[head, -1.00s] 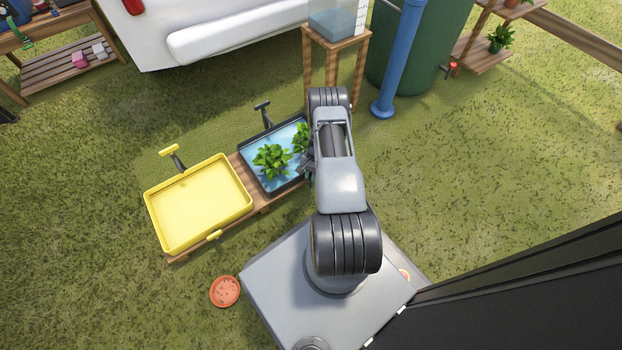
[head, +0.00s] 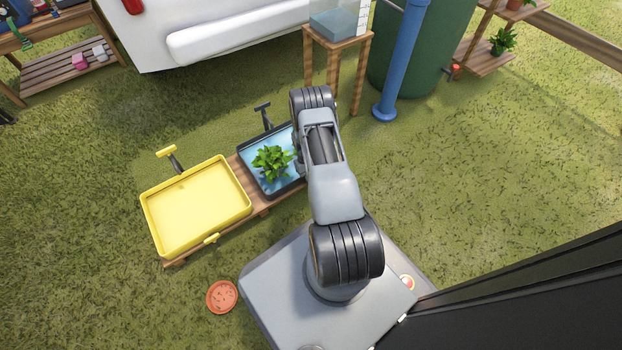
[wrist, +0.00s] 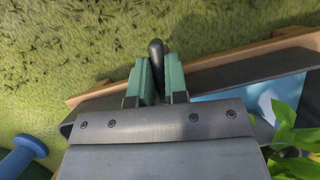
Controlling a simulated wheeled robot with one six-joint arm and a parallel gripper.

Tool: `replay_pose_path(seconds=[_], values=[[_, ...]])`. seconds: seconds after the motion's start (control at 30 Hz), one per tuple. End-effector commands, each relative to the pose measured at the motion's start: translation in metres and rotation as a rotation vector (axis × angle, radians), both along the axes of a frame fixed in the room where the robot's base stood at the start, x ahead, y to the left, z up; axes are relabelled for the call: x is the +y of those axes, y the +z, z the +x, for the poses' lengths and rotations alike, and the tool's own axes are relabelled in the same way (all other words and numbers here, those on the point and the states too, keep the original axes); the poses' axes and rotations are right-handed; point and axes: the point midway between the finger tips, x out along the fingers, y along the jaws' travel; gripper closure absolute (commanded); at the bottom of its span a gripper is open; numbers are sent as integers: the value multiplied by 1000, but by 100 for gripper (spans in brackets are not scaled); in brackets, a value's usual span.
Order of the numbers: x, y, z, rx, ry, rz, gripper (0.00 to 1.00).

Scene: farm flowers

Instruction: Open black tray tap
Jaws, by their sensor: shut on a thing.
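The black tray (head: 246,166) holds blue water and a leafy green plant (head: 271,162). My arm covers the tray's right side in the head view. In the wrist view, my gripper (wrist: 160,75) has its green fingers shut on a dark, rounded handle, the black tray tap (wrist: 156,52), at the tray's edge. The tap's lower part is hidden between the fingers. The tray wall (wrist: 245,76) and some leaves show to the right. The fingers and the tap are hidden behind my arm in the head view.
A yellow tray (head: 147,205) stands left of the black one on a wooden stand (head: 234,167). A wooden stool (head: 361,42) and a blue post (head: 398,60) stand behind. An orange disc (head: 222,297) lies on the grass in front. Grass on the right is open.

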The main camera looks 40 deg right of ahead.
Motion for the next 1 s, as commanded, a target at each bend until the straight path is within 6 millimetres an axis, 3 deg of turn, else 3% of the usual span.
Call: replay_pose_path(seconds=[0.4, 0.93, 0.97, 1.0], values=[[0, 0, 1, -3, 152, -1, 100], [0, 0, 1, -4, 173, -2, 100], [0, 0, 1, -4, 173, -1, 84], [0, 0, 1, -4, 173, -2, 80]])
